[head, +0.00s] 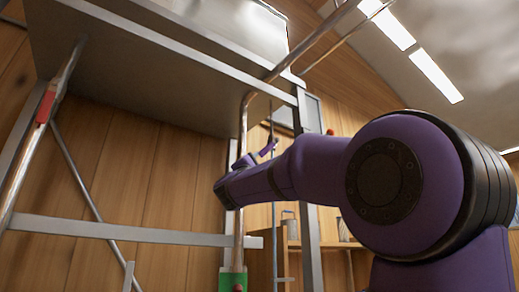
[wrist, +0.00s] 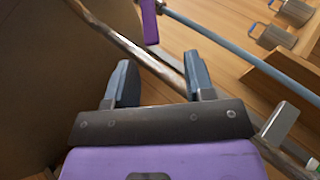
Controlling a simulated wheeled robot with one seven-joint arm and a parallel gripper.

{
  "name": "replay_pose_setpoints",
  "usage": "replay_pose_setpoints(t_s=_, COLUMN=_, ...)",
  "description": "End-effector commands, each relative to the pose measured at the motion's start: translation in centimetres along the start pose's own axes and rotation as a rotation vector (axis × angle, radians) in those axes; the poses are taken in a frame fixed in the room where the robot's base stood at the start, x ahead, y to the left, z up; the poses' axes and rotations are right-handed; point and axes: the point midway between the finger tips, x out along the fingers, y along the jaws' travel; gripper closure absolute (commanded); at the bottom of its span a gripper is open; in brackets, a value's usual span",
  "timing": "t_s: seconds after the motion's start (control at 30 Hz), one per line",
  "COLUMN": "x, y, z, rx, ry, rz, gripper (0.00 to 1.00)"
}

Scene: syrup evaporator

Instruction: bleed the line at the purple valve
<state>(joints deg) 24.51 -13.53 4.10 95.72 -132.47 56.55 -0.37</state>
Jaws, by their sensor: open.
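A purple lever (wrist: 150,22), which looks like the purple valve's handle, hangs at the top of the wrist view, beside a thin blue-grey pipe (wrist: 235,50). My gripper (wrist: 160,80) is open and empty. Its two fingers point toward the lever, which lies beyond the fingertips, apart from them and near the middle of the gap. In the head view a small purple piece (head: 267,148) shows by the thin pipe behind my bent arm. I cannot clearly separate it from my purple wrist there, and my fingers are not clear in that view.
A copper pipe (head: 241,125) runs close to my arm and crosses diagonally below the lever in the wrist view. The large metal pan (head: 130,75) overhangs on the left. A red fitting (head: 45,106) and a green fitting (head: 232,281) sit on other pipes. Metal cups (wrist: 275,38) stand on a shelf.

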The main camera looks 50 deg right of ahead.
Motion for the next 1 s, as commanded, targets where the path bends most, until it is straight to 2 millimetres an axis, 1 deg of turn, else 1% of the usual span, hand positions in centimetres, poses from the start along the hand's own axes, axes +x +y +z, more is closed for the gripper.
replay_pose_setpoints(t_s=0.1, x=0.7, y=0.7, z=0.0, rx=-0.026, ry=-0.011, rz=0.037, gripper=0.51)
replay_pose_setpoints(t_s=0.27, x=2.0, y=0.8, z=0.0, rx=-0.029, ry=-0.012, rz=0.042, gripper=0.51)
replay_pose_setpoints(t_s=0.37, x=3.5, y=0.8, z=0.0, rx=-0.029, ry=-0.012, rz=0.042, gripper=0.51)
replay_pose_setpoints(t_s=0.6, x=7.8, y=1.0, z=0.0, rx=-0.027, ry=-0.013, rz=0.04, gripper=0.51)
replay_pose_setpoints(t_s=0.7, x=9.2, y=1.1, z=0.0, rx=-0.027, ry=-0.012, rz=0.04, gripper=0.51)
replay_pose_setpoints(t_s=0.83, x=10.6, y=1.1, z=0.1, rx=-0.028, ry=-0.013, rz=0.041, gripper=0.51)
replay_pose_setpoints(t_s=1.0, x=11.3, y=1.2, z=0.1, rx=-0.028, ry=-0.011, rz=0.041, gripper=0.51)
